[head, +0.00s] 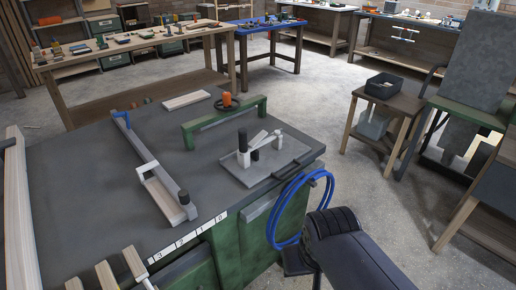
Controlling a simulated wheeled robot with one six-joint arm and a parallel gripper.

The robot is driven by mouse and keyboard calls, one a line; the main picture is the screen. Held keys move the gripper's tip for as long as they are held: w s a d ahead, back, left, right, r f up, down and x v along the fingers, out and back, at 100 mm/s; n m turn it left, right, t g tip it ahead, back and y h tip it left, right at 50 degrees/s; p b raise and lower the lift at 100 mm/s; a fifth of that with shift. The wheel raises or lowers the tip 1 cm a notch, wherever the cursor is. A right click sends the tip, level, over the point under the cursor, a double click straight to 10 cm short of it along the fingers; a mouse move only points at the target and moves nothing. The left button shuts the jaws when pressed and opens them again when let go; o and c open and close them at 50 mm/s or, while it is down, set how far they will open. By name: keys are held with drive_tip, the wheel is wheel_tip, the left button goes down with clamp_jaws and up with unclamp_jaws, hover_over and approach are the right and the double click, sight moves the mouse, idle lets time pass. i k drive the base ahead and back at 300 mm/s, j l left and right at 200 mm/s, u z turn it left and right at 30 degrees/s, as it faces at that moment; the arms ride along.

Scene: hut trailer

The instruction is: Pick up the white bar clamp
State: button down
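A long bar clamp (158,171) lies on the dark top of the green workbench (90,190) in the head view. Its bar is grey, with a blue part at the far end, a whitish jaw near the middle and a dark block at the near end. A pale wooden strip lies along its near half. Two small white clamp-like shapes (402,34) show at the far right bench, too small to tell clearly. My gripper is not in view, and nothing is seen holding the clamp.
Pale wooden pieces (20,215) lie at the left and near edges. A blue hose (300,208) hangs at the bench's right side. Concrete floor (310,110) is free beyond.

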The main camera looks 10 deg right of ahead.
sight(243, 153)
drive_tip(key=i+l+u, duration=0.1)
drive_tip(key=i+l, duration=0.2)
drive_tip(key=i+l+u, duration=0.15)
drive_tip(key=l, duration=0.25)
drive_tip(key=i+l+u, duration=0.1)
drive_tip(key=i+l, duration=0.25)
drive_tip(key=i+l+u, duration=0.1)
drive_tip(key=l, duration=0.35)
drive_tip(key=i+l+u, duration=0.1)
drive_tip(key=i+l, duration=0.25)
